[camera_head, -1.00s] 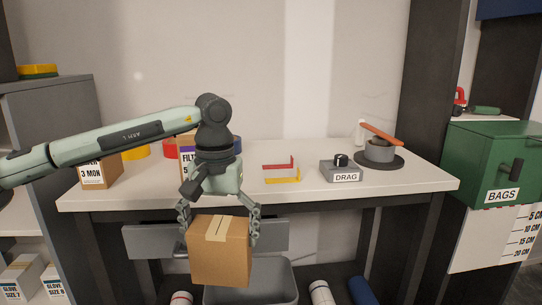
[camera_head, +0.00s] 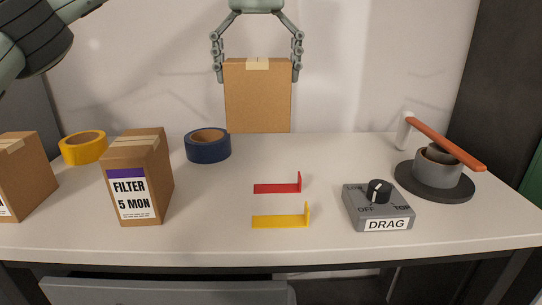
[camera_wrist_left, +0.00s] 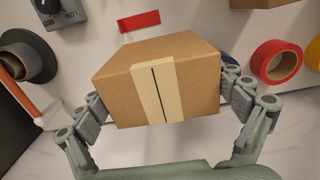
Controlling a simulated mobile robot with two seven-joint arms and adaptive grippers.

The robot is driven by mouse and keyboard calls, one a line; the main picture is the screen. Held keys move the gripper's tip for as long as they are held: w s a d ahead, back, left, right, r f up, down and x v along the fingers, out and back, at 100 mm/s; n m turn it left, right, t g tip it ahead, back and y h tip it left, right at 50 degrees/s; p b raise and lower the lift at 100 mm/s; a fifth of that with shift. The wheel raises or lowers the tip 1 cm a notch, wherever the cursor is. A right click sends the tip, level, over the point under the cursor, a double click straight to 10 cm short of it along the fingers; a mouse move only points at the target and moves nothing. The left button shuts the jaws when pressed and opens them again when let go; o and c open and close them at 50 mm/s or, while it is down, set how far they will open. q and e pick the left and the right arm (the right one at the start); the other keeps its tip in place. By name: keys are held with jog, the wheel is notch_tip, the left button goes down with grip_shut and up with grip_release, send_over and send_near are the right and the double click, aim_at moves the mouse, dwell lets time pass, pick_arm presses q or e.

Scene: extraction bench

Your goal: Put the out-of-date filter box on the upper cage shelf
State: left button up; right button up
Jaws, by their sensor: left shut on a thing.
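My left gripper (camera_head: 257,72) is shut on a plain brown cardboard box (camera_head: 258,100) with a pale tape strip on top. The box hangs upright above the back of the bench, in front of the wall. No label shows on its visible faces. The left wrist view shows this box (camera_wrist_left: 200,80) between the fingers of the left gripper (camera_wrist_left: 160,100). Another box labelled FILTER 5 MON (camera_head: 137,180), with a purple band, stands on the bench at left. A further box (camera_head: 22,178) is cut off by the left edge. The upper cage shelf is not identifiable here. My right gripper is not in view.
The white bench (camera_head: 215,225) holds yellow tape (camera_head: 83,148), blue tape (camera_head: 208,145), a red bracket (camera_head: 278,188), a yellow bracket (camera_head: 282,221), a DRAG dial box (camera_head: 378,207) and a round device with an orange handle (camera_head: 437,170). Red tape (camera_wrist_left: 277,62) shows in the left wrist view.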

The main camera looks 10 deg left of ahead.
aim_at(260, 128)
pick_arm(q)
jog(key=shift+w, duration=0.3)
notch_tip(260, 128, down, 5)
jog(key=shift+s+b, duration=0.15)
jog(key=shift+b, duration=0.65)
jog(key=shift+f, duration=2.35)
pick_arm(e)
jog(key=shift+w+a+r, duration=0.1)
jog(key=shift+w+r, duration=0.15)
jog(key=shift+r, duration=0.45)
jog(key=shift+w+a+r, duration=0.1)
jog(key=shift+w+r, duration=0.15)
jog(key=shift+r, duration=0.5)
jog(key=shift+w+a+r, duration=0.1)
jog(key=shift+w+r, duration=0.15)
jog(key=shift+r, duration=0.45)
pick_arm(q)
jog(key=o, duration=1)
jog(key=shift+f, duration=0.15)
jog(key=shift+c, duration=0.2)
